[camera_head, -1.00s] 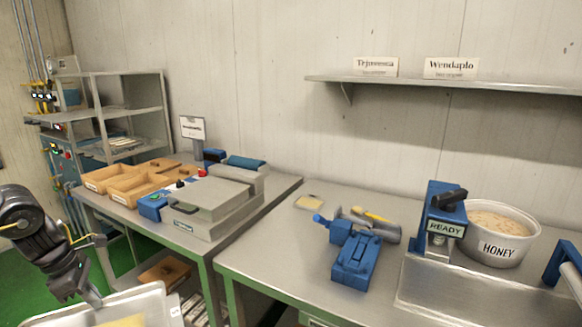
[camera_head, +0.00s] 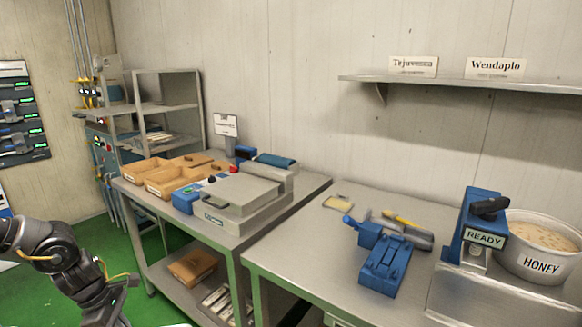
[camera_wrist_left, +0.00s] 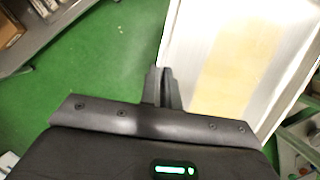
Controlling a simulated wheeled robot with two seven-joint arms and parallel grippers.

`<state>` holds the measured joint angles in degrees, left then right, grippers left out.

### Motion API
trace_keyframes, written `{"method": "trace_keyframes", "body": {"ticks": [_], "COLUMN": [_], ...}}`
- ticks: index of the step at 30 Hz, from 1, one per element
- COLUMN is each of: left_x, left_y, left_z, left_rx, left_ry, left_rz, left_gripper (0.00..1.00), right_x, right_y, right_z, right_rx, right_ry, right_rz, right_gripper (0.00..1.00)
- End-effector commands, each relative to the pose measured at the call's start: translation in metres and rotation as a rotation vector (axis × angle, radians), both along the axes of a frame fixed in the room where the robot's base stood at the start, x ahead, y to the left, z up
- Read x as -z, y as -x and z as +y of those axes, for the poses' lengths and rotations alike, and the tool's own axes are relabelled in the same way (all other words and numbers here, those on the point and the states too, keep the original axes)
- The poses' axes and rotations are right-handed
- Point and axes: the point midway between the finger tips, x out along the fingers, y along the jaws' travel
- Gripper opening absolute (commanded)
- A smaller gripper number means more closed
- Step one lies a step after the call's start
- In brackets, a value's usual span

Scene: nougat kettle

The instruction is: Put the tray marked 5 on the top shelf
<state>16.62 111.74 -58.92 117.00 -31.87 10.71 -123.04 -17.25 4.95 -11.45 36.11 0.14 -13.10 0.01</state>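My left arm comes in at the lower left of the head view, and its gripper is below the picture edge. In the left wrist view the left gripper (camera_wrist_left: 163,88) has its fingers closed on the rim of a pale metal tray (camera_wrist_left: 190,75). The tray extends to the right of the fingers, with a tan slab or strip in it, over the green floor. Its number mark cannot be read here. A grey shelf rack (camera_head: 168,73) stands at the back left, with an upper shelf (camera_head: 165,109) and a lower one. My right gripper is not in view.
A metal bench (camera_head: 300,216) carries wooden boxes (camera_head: 150,164) and a grey press (camera_head: 237,200). A second bench holds a blue tool (camera_head: 385,265) and a honey tub (camera_head: 540,245). A wall shelf (camera_head: 470,83) bears two name cards. Green floor is open at left.

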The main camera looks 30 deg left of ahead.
Motion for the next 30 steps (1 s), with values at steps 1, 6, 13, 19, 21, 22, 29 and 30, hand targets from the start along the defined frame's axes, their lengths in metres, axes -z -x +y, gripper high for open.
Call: {"method": "trace_keyframes", "body": {"ticks": [1,6,13,19,21,22,29,30], "left_x": [0.003,0.016,0.044,0.063,0.069,0.071,0.085,0.086], "left_y": [0.002,0.006,0.008,0.004,0.002,0.001,-0.013,-0.017], "left_z": [-0.003,-0.016,-0.055,-0.090,-0.104,-0.109,-0.162,-0.174], "left_rx": [0.008,0.045,0.157,0.265,0.308,0.327,0.506,0.546], "left_ry": [0.001,0.004,0.010,0.010,0.009,0.008,0.008,0.008], "left_rz": [0.004,0.005,-0.004,-0.007,-0.009,-0.009,-0.014,-0.014], "left_gripper": [0.00,0.00,0.00,0.00,0.00,0.00,0.00,0.00], "right_x": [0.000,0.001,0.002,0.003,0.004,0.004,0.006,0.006], "right_y": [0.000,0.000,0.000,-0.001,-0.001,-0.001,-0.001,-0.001], "right_z": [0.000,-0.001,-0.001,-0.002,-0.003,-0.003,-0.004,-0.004], "right_rx": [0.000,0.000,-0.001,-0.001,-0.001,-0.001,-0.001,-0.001], "right_ry": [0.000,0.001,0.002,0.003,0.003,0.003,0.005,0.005], "right_rz": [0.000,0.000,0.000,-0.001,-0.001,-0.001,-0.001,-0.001], "right_gripper": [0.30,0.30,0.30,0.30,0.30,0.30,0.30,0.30]}}
